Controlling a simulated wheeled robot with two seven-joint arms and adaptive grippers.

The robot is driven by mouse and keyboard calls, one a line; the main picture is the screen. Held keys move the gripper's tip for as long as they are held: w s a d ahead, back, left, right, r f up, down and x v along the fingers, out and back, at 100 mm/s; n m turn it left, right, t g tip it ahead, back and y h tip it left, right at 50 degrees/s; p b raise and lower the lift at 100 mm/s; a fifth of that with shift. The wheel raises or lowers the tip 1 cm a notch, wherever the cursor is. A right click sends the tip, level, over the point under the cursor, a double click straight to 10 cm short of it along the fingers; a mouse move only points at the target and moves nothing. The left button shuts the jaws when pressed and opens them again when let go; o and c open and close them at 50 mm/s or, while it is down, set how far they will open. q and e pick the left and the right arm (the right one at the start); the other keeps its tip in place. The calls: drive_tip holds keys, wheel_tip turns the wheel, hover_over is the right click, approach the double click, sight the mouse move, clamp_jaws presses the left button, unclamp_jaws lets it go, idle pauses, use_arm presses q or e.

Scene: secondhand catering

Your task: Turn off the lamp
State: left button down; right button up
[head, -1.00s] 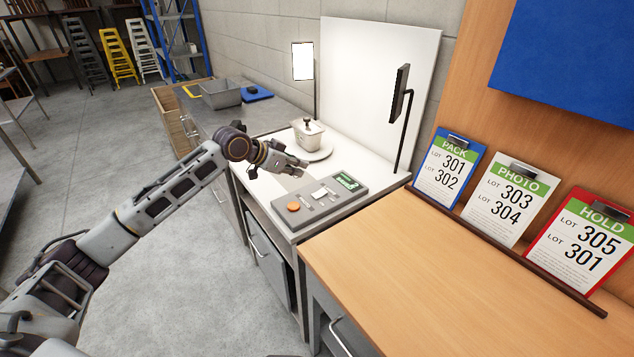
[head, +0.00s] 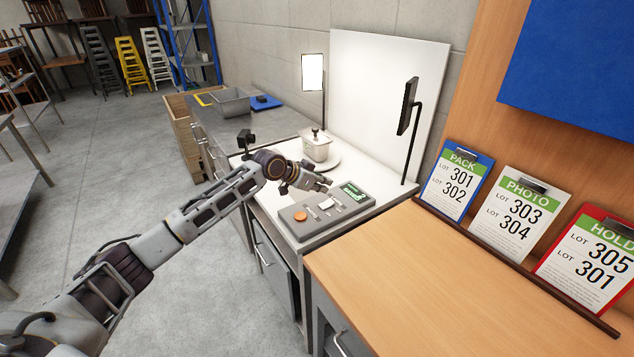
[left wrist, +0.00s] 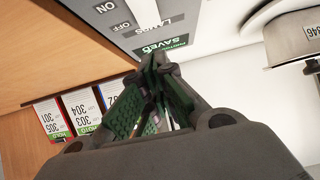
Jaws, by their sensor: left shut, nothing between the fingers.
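The left lamp (head: 313,72) is a bright white panel on a stand at the back of the white photo table. A grey control panel (head: 312,229) lies at the table's front, with an orange button (head: 299,216), a white switch (head: 326,203) and a green screen (head: 354,190). My left gripper (head: 327,184) is shut and empty, just above the panel's back edge. In the left wrist view its fingertips (left wrist: 155,78) are near the "SAVED" screen (left wrist: 162,46); "LAMPS", "ON" and "OFF" labels show.
A lidded metal pot (head: 317,149) stands on a white plate behind the gripper. A white backdrop (head: 378,90) rises behind. The wooden counter (head: 400,270) at the right is clear, with several lot cards (head: 455,182) along its back.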

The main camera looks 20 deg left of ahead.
sight(327, 203)
use_arm(q)
drive_tip(key=f, duration=0.2)
drive_tip(key=w+d+f, duration=0.1)
drive_tip(key=shift+w+f, duration=0.1)
drive_tip(key=shift+f, duration=0.7)
drive_tip(key=shift+w+f, duration=0.1)
drive_tip(key=shift+f, duration=0.1)
use_arm(e)
drive_tip(key=shift+s+a+r, duration=0.15)
drive_tip(key=shift+a+r, duration=0.15)
drive_tip(key=shift+a, duration=0.45)
use_arm(q)
drive_tip(key=shift+d+f+p, duration=0.1)
drive_tip(key=shift+p, duration=0.2)
use_arm(e)
drive_tip(key=shift+d, duration=0.15)
use_arm(q)
drive_tip(key=shift+w+f, duration=0.1)
use_arm(e)
drive_tip(key=shift+d+r, duration=0.1)
drive_tip(key=shift+d, duration=0.5)
